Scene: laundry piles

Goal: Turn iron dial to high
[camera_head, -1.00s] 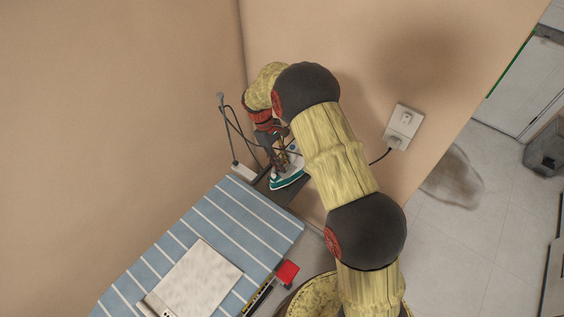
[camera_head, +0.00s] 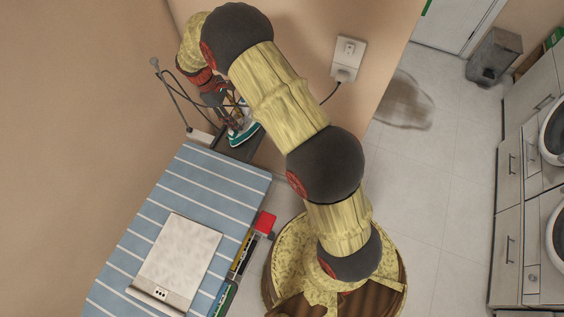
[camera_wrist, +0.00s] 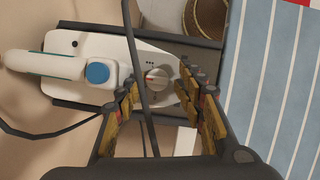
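The iron (camera_head: 240,135), white with a teal base, rests on a dark rack at the far end of the ironing board; it fills the upper left of the wrist view (camera_wrist: 118,50). Its round grey dial (camera_wrist: 157,79) shows there, right of a blue button (camera_wrist: 97,73). I cannot tell how high the fingertips are above the dial.
A black cord (camera_wrist: 138,70) runs across the wrist view beside the dial. The blue striped ironing board (camera_head: 195,190) bears a pale flat folded item (camera_head: 178,250). A wall outlet (camera_head: 347,55) is on the right; a power strip (camera_head: 199,136) lies left of the rack.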

